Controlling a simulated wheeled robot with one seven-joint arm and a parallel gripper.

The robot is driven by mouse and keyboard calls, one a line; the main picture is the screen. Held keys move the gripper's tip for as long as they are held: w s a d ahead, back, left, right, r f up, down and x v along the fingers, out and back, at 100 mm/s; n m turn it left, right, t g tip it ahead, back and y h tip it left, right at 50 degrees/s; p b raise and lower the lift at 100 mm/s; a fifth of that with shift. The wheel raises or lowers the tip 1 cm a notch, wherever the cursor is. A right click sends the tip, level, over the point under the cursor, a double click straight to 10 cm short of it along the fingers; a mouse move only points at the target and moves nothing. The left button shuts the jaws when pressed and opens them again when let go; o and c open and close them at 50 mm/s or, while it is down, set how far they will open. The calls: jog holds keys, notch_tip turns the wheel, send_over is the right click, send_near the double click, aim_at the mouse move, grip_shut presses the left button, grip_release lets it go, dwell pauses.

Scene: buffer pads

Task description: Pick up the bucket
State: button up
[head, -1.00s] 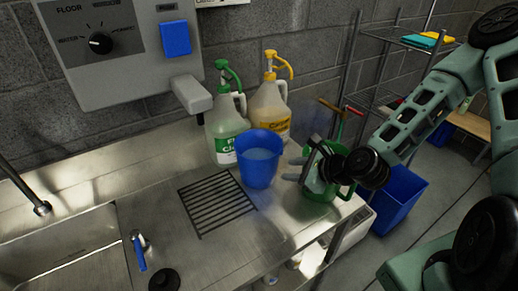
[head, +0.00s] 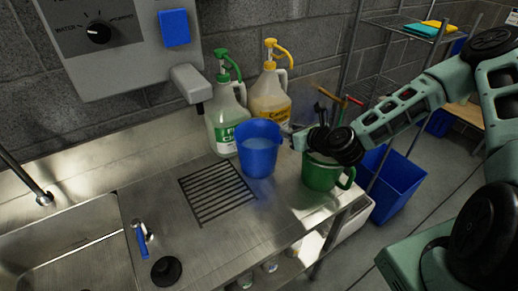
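A blue bucket (head: 259,158) stands upright on the steel counter, just right of the drain grate. Its inside looks pale, but I cannot tell what it holds. My gripper (head: 294,139) is to the right of the bucket's rim, at about rim height in the picture, and points left toward it. A small gap seems to show between them. The fingers are small and dark, so their opening is unclear. A green pitcher (head: 320,176) with a handle stands at the counter's right end, its top partly hidden behind my gripper.
A green-topped jug (head: 226,120) and a yellow-topped jug (head: 270,100) stand behind the bucket. The drain grate (head: 216,192) and sink (head: 70,250) lie to the left. A blue bin (head: 398,185) is on the floor at the right, near a wire shelf.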

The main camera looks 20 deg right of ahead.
aim_at(277, 127)
jog(key=p+x, duration=0.2)
jog(key=x, duration=0.6)
jog(key=shift+f, duration=0.15)
grip_shut()
jog(key=shift+w, duration=0.1)
dwell(1.1)
